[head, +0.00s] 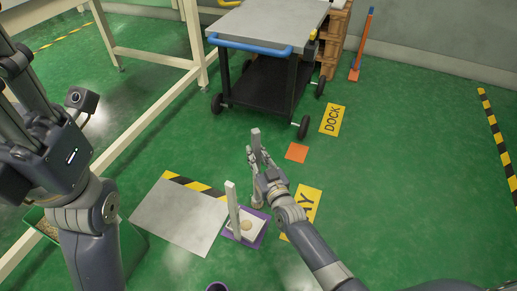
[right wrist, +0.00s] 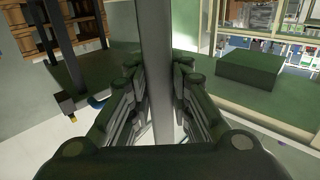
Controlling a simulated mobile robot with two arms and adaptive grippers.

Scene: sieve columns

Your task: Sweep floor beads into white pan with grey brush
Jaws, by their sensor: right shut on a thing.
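My right gripper (head: 262,166) is shut on an upright grey handle (head: 255,140), which I take to be the brush's. In the right wrist view, the handle (right wrist: 157,65) stands between the fingers. The brush's lower end is mostly hidden by the gripper. The white pan (head: 257,221) lies just left of and nearer than this gripper, on a purple base (head: 263,239). A tan patch, perhaps beads, shows in it, and a grey post (head: 232,200) rises at its left side. I cannot make out loose beads on the floor. My left arm is at the left; its fingertips are not clear.
A grey plate (head: 178,215) with a striped edge lies left of the pan. A green bin (head: 133,247) stands at the lower left. A black cart (head: 265,85) stands beyond the gripper, near an orange floor square (head: 297,152). Green floor is open to the right.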

